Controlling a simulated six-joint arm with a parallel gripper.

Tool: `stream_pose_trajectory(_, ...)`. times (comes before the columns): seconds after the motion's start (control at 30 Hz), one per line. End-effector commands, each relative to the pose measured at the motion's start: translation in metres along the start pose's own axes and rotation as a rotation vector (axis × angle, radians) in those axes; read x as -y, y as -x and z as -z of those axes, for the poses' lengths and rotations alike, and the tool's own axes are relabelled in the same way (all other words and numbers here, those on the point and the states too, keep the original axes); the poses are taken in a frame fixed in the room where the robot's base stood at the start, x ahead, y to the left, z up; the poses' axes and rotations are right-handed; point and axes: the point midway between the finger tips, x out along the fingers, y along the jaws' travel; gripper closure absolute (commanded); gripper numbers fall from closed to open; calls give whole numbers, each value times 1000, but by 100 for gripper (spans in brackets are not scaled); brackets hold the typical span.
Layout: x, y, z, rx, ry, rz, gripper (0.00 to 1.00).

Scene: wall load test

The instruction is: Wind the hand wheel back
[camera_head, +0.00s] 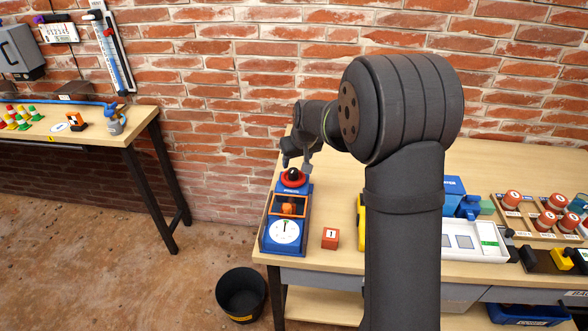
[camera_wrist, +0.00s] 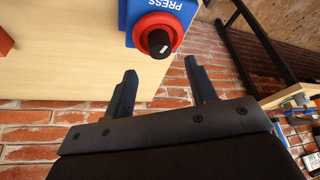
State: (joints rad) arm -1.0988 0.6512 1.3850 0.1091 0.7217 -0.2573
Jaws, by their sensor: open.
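A blue press (camera_head: 263,244) stands at the left end of the right-hand table, with a white dial (camera_head: 285,232) at its front and an orange part in its middle window. On its back end sits the red hand wheel (camera_head: 294,183) with a black knob. My gripper (camera_head: 297,163) is open and empty, just above and behind the wheel. In the wrist view the red wheel (camera_wrist: 145,22) and its black knob (camera_wrist: 160,42) lie beyond the two fingertips (camera_wrist: 160,67), apart from them. The word PRESS shows beside the wheel.
An orange cube (camera_head: 330,238) marked 1 stands right of the press. A white tray (camera_head: 472,240) and several red-topped pieces are farther right. A black bin (camera_head: 241,294) stands on the floor. A brick wall (camera_head: 220,110) rises behind the table.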

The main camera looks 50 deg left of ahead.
Motion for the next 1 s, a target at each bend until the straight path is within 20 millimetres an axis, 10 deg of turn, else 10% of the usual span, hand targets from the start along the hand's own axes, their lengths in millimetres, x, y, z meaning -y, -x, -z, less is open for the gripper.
stream_pose_trajectory(0.3,0,-50,0,1,0,0,48)
stream_pose_trajectory(0.73,0,-60,0,0,0,0,48)
stream_pose_trajectory(1.0,0,-60,0,0,0,0,93)
